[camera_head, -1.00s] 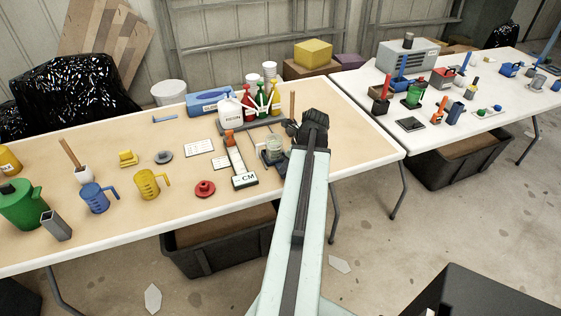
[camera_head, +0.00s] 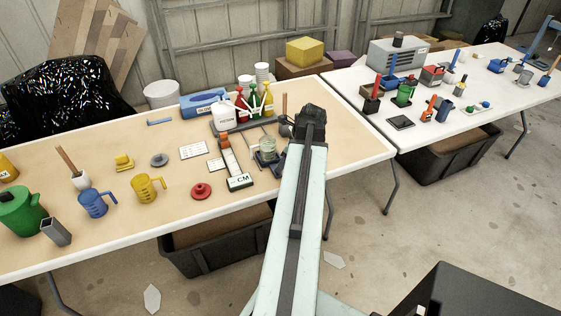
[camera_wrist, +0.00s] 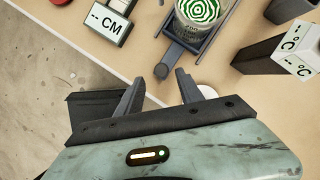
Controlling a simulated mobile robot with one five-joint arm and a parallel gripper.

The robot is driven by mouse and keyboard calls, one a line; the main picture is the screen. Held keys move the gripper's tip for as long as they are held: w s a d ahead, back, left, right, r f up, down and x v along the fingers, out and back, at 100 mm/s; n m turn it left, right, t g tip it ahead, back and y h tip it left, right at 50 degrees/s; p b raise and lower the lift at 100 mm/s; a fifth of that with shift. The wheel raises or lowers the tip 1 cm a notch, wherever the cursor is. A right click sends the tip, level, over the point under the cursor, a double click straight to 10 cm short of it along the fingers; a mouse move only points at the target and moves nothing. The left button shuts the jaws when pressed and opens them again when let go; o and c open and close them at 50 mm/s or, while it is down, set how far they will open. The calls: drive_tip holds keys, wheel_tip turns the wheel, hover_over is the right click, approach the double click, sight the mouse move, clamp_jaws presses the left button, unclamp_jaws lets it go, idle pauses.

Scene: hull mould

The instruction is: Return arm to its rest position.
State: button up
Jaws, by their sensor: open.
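My gripper (camera_wrist: 158,95) shows in the wrist view with its two grey fingers apart and nothing between them. It is over the front edge of the wooden-topped table (camera_head: 330,172). A blue stand holding a clear jar (camera_wrist: 198,12) with a green and white spiral lies just beyond the fingers, apart from them. In the head view my arm reaches forward to the table's right part, and its dark end hides the fingers. The jar also shows there (camera_head: 267,146), left of my arm's end.
A scale marked CM (camera_head: 239,182) and a red round piece (camera_head: 201,191) lie left of my arm. Blue (camera_head: 93,202) and yellow (camera_head: 146,188) jugs stand farther left. A second, white table (camera_head: 450,115) with tools is at the right. A black bin (camera_head: 205,250) sits under the near table.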

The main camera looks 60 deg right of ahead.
drive_tip(key=p+v, duration=0.2)
drive_tip(key=v, duration=0.2)
